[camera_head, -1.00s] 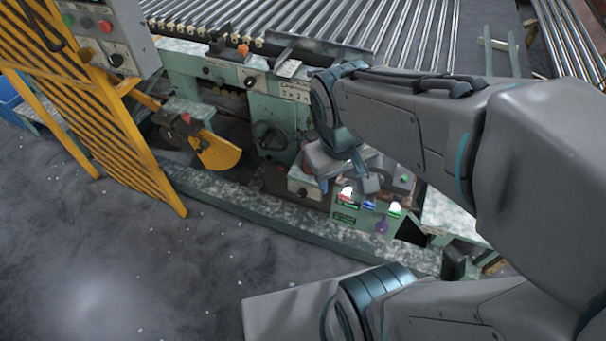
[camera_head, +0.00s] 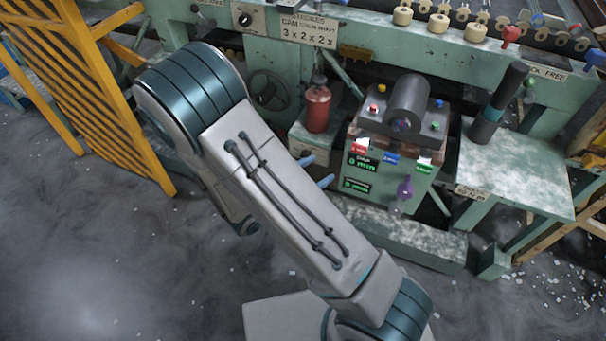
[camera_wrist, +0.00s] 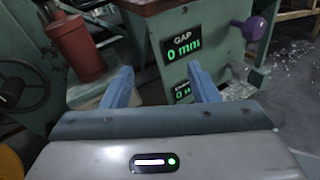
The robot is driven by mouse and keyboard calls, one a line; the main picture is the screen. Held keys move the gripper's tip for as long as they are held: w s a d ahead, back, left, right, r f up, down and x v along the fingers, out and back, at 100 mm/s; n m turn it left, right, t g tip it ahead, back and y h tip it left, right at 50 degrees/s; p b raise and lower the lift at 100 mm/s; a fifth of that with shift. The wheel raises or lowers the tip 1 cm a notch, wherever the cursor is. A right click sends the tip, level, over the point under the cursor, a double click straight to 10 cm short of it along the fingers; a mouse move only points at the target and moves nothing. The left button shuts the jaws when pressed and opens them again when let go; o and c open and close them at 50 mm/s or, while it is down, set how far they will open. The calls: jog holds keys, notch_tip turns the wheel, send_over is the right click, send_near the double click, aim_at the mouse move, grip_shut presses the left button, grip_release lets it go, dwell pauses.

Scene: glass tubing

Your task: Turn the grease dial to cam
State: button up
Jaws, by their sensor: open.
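A small plate with a dark dial (camera_head: 306,159) is on the front of the low green box below a red canister (camera_head: 317,108). A second dark dial (camera_head: 245,19) sits on a pale plate on the upper green panel. I cannot read which is the grease dial, or its setting. My gripper (camera_head: 318,171) shows only its blue fingertips past my arm, in front of the low box and left of the console. In the wrist view its two fingers (camera_wrist: 163,83) are apart with nothing between them. The red canister (camera_wrist: 76,48) is beyond the left finger.
A green console (camera_head: 385,150) with coloured buttons, a purple knob (camera_head: 404,190) and green displays stands right of my gripper. A black handwheel (camera_head: 268,90) is behind my arm. A yellow slatted guard (camera_head: 95,100) stands left. A side table (camera_head: 520,170) is at right. Open floor lies in front.

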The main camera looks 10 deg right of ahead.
aim_at(306, 156)
jog(key=w+a+f+n+t+y+b, duration=0.1)
jog(key=a+f+n+t+y+b, duration=0.1)
jog(key=a+f+n+t, duration=0.3)
jog(key=w+a+f+n+t+y+b, duration=0.2)
jog(key=f+n, duration=0.2)
jog(key=f, duration=0.4)
jog(key=b+x, duration=0.3)
jog(key=x, duration=1)
jog(key=shift+w+y, duration=0.3)
jog(key=c, duration=1)
